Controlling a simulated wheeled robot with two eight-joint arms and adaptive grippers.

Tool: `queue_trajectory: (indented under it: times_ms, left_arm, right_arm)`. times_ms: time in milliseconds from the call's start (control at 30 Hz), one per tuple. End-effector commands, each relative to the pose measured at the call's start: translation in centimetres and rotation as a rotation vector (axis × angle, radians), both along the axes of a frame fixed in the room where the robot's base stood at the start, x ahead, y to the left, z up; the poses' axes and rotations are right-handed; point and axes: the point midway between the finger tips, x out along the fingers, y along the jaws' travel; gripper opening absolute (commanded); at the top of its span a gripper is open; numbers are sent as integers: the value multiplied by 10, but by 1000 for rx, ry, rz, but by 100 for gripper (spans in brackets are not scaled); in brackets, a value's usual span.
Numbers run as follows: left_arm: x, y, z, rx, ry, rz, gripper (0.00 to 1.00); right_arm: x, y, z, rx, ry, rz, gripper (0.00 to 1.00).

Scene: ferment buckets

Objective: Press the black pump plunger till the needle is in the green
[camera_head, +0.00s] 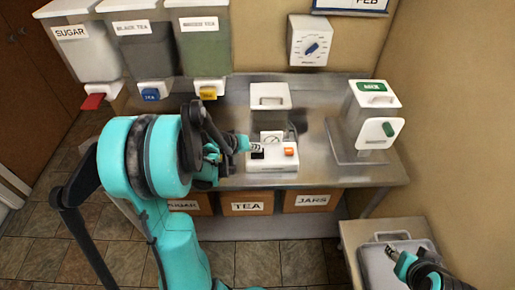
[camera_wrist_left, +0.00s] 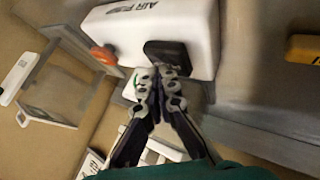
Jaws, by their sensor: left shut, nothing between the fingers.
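The white air pump box (camera_head: 272,164) stands at the front edge of the steel counter, with an orange button (camera_head: 289,151) on its right. In the left wrist view the black plunger (camera_wrist_left: 168,52) is a dark square pad on the box, beside the orange button (camera_wrist_left: 103,57). My left gripper (camera_head: 258,147) is shut and empty, its tips over the plunger's side of the box; in the wrist view its tips (camera_wrist_left: 158,78) sit at the plunger's edge. Contact cannot be told. A round gauge (camera_head: 272,138) stands behind; its needle is too small to read. My right gripper (camera_head: 393,252) is low at right.
A white-lidded container (camera_head: 270,96) stands behind the pump. A device with green parts (camera_head: 376,100) is at the counter's right. Tea and sugar dispensers (camera_head: 145,50) hang at upper left. A side table (camera_head: 362,235) with a grey case lies near my right gripper.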

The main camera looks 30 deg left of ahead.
Motion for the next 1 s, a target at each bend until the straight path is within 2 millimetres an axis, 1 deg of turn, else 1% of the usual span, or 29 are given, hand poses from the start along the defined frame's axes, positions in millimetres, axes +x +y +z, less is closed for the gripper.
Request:
queue_trajectory:
  times_ms: [333, 467, 1000]
  left_arm:
    - [0, 0, -2, 1, 2, -1, 0]
    - [0, 0, 1, 1, 2, -1, 0]
    - [0, 0, 34, 0, 1, 0, 0]
  right_arm:
    - [0, 0, -1, 0, 0, 0, 40]
    - [0, 0, 1, 0, 0, 0, 40]
    - [0, 0, 25, 0, 0, 0, 40]
